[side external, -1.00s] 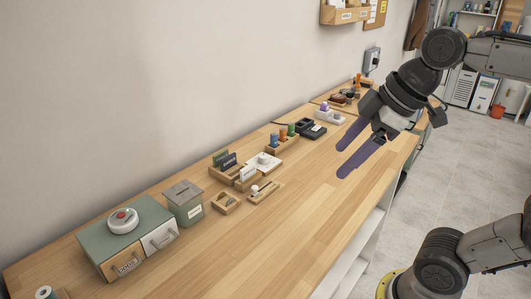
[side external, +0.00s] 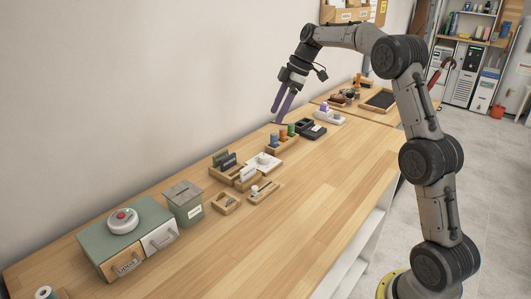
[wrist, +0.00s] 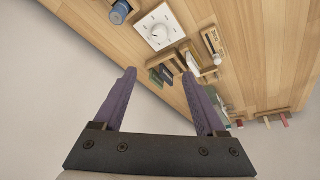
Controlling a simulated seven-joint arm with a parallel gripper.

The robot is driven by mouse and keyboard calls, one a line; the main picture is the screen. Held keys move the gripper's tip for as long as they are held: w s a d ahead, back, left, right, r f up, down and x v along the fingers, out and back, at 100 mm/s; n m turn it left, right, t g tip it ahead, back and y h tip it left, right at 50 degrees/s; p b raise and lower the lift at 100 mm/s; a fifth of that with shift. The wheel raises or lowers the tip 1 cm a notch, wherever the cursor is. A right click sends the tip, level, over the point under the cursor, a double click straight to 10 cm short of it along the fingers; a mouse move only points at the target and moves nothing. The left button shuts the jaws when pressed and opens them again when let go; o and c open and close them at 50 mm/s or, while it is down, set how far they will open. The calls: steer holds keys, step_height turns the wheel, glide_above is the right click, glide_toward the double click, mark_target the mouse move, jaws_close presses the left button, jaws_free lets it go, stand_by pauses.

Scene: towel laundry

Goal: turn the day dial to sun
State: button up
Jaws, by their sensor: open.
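The day dial (side external: 264,161) is a small white plate with a round knob on it, lying on the wooden bench in the middle of the row of items. It also shows in the wrist view as a white square (wrist: 149,20) with small marks around the knob; the marks are too small to read and I cannot tell which day it points at. My gripper (side external: 277,116) is open and empty, with two purple fingers pointing down, above the bench near the wall and behind the dial. In the wrist view my gripper (wrist: 159,75) has its fingers apart, short of the dial.
Coloured rolls in a wooden holder (side external: 281,143) stand beyond the dial. A card holder (side external: 224,168), a green tin (side external: 186,204) and a green drawer box (side external: 125,237) with a red-centred button stand nearer. The bench front (side external: 310,205) is clear.

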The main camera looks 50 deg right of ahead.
mark_target(264, 156)
steer(key=x, duration=0.5)
steer(key=d+x, duration=0.1)
steer(key=x, duration=0.4)
steer(key=s+f+x, duration=0.1)
steer(key=x, duration=0.4)
steer(key=shift+d, duration=0.4)
steer(key=shift+r+m, duration=0.1)
steer(key=shift+m, duration=0.2)
jaws_close()
